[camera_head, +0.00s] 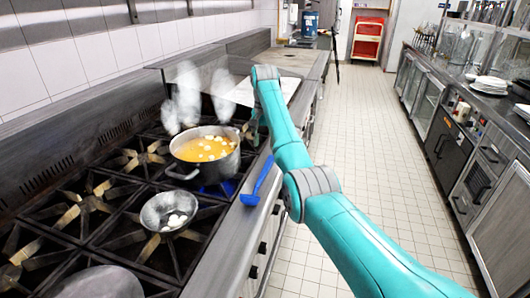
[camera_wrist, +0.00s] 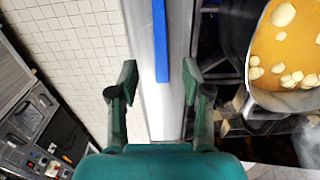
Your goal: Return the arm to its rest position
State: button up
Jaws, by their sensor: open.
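My teal arm (camera_head: 290,150) reaches out over the front edge of the stove in the head view. My gripper (camera_wrist: 160,68) is open in the wrist view, its two fingers apart with nothing held between them. A blue-handled utensil (camera_head: 258,184) lies on the stove's front ledge. Its blue handle (camera_wrist: 160,40) shows beyond and between the fingertips in the wrist view. I cannot tell the height of the gripper above the ledge. In the head view the gripper is mostly hidden behind the arm.
A steaming pot (camera_head: 231,160) of orange liquid with pale pieces stands on a lit burner, left of the arm. A metal bowl (camera_head: 153,217) with white pieces sits nearer on the stove. The tiled aisle (camera_head: 365,140) is clear. A counter (camera_head: 500,120) runs along the right.

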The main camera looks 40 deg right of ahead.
jog(key=shift+r, duration=0.35)
dwell(0.3)
